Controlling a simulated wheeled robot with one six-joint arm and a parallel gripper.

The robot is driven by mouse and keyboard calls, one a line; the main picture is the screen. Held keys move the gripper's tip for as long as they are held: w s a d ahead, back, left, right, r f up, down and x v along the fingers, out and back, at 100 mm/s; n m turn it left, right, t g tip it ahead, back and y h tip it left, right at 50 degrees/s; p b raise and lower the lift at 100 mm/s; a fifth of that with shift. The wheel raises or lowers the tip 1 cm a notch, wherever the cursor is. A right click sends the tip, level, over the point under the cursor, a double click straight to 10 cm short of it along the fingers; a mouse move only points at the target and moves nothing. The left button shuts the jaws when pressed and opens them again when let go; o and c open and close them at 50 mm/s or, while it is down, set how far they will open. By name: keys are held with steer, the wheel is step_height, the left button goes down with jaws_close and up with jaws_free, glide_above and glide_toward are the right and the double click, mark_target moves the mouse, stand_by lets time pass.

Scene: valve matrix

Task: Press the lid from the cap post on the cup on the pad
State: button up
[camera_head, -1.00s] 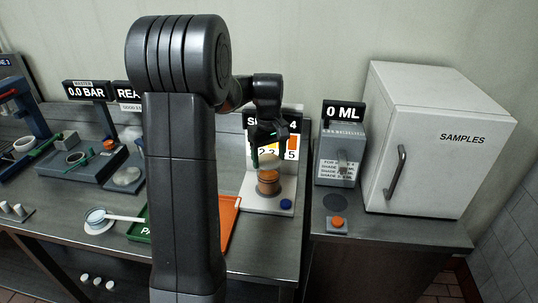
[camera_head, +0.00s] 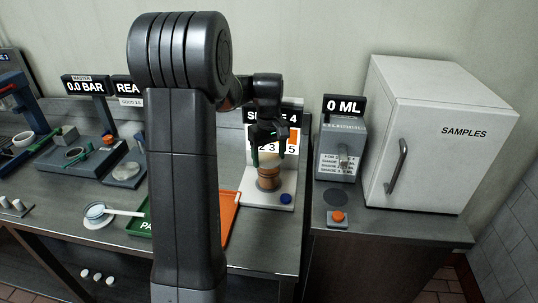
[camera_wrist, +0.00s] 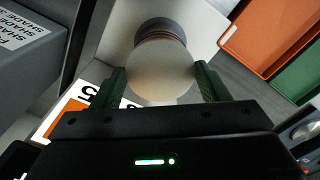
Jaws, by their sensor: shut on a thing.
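My gripper (camera_head: 270,160) is over the white pad (camera_head: 254,199) in the head view, its dark green fingers pointing down. The wrist view shows the fingers (camera_wrist: 160,83) on either side of a pale round lid (camera_wrist: 160,75), and it is shut on the lid. The orange-brown ringed cup (camera_head: 268,180) stands upright on the pad, directly below the gripper. In the wrist view the lid hides most of the cup (camera_wrist: 161,28). I cannot tell whether the lid touches the cup's rim. The cap post is not identifiable.
A blue button (camera_head: 286,198) sits on the pad's front right. An orange tray (camera_head: 230,215) and a green tray (camera_head: 139,226) lie to the left. The grey 0 ML dispenser (camera_head: 341,150) and white SAMPLES cabinet (camera_head: 440,140) stand to the right. A numbered panel is behind the cup.

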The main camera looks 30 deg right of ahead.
steer(key=shift+f, duration=0.3)
stand_by(0.4)
steer(key=o, duration=1)
step_height(320, 180, up, 14)
steer(key=shift+f+b, duration=0.1)
steer(key=shift+b, duration=0.3)
